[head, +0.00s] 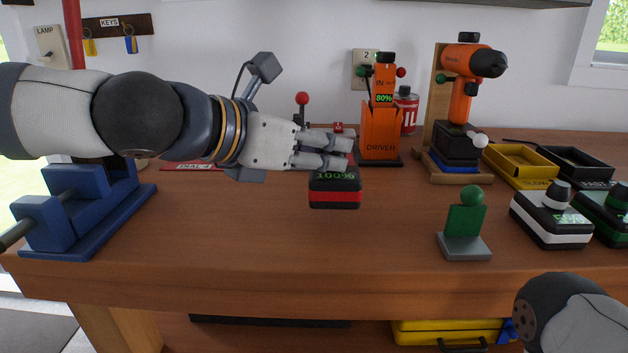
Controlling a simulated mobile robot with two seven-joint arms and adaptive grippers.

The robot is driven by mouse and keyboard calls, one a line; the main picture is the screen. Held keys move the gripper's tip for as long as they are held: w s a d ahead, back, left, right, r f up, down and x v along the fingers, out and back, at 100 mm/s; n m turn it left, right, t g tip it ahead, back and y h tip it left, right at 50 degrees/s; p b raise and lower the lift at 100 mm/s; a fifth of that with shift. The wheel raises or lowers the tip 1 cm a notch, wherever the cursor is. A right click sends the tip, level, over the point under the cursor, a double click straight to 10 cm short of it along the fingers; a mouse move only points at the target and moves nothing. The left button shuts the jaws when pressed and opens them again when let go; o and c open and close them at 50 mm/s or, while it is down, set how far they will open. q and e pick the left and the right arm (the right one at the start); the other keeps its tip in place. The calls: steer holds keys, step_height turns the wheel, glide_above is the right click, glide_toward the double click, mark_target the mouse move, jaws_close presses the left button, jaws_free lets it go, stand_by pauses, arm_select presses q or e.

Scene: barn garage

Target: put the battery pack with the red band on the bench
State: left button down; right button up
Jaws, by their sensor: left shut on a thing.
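The battery pack with the red band (335,190) is black with a red stripe and a green "100%" display. My left gripper (335,162) is shut on its top, and the pack shows in front of the wooden bench (250,265). I cannot tell for sure whether its underside touches the bench top. My right arm shows only in part at the lower right, and its gripper is out of the picture.
An orange driver holder (380,135) and an orange drill on a stand (460,95) are at the back. A green figure on a grey base (464,225) and a white-banded pack (550,218) stand to the right. A blue vise (85,210) is at left. The front middle is clear.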

mark_target(313, 180)
arm_select(q)
steer(key=f, duration=0.1)
steer(key=f+b, duration=0.1)
steer(key=f, duration=0.1)
steer(key=w+a+f, duration=0.1)
steer(key=f, duration=0.1)
steer(key=shift+a, duration=0.1)
steer(key=shift+r, duration=0.25)
steer(key=shift+f, duration=0.15)
arm_select(e)
steer(key=shift+s+f+g, duration=0.3)
steer(key=shift+s+f, duration=0.45)
steer(key=shift+f, duration=0.1)
arm_select(q)
steer(key=c, duration=1.7)
jaws_free()
steer(key=shift+f+b, duration=0.15)
steer(key=shift+b, duration=0.15)
steer(key=o, duration=0.4)
